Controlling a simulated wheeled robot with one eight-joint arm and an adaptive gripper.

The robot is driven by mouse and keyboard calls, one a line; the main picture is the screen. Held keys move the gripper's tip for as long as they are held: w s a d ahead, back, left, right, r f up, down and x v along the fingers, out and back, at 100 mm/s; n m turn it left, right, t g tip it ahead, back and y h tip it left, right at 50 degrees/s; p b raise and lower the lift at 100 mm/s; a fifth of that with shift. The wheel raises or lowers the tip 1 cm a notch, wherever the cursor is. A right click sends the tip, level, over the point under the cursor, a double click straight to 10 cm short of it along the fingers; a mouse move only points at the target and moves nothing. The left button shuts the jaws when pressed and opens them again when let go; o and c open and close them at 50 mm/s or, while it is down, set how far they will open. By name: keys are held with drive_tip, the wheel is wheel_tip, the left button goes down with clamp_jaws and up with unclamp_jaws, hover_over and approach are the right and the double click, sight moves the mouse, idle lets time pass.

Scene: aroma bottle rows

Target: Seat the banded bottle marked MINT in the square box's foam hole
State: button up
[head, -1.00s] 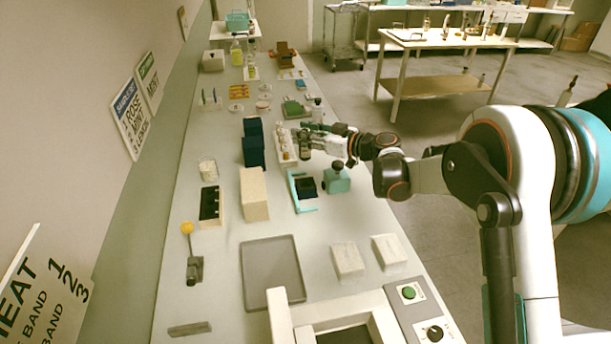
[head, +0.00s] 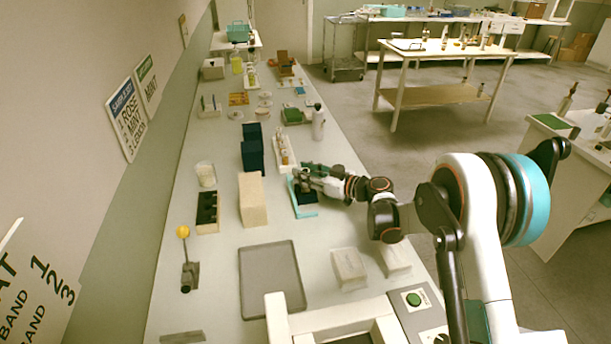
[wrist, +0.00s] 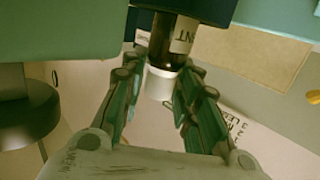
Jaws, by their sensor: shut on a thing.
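My gripper (head: 302,178) is shut on a dark brown bottle with a white cap; in the wrist view, the fingers (wrist: 162,75) close on either side of the bottle (wrist: 182,35). Its pale label shows the letters "NT"; the rest of the word and any band are hidden. In the head view the gripper is low over a dark square block (head: 306,198) beside a teal bracket (head: 303,213). The wrist view shows a dark navy surface right at the bottle's far end. I cannot make out the foam hole or whether the bottle is in it.
A rack of small bottles (head: 283,152) stands just behind the gripper. A beige block (head: 252,200) and dark blue boxes (head: 252,150) stand to its left. A white bottle (head: 318,122) stands behind right. A grey tray (head: 270,278) and pale blocks (head: 348,268) lie nearer.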

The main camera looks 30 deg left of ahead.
drive_tip(key=o, duration=1.1)
drive_tip(key=shift+r, duration=0.1)
drive_tip(key=d, duration=0.4)
drive_tip(key=s+d+r+p, duration=0.1)
drive_tip(key=d, duration=0.3)
drive_tip(key=d+p, duration=0.1)
drive_tip(key=d, duration=0.2)
drive_tip(key=shift+s+d+r, duration=0.15)
drive_tip(key=shift+d+r, duration=0.2)
drive_tip(key=shift+d, duration=0.05)
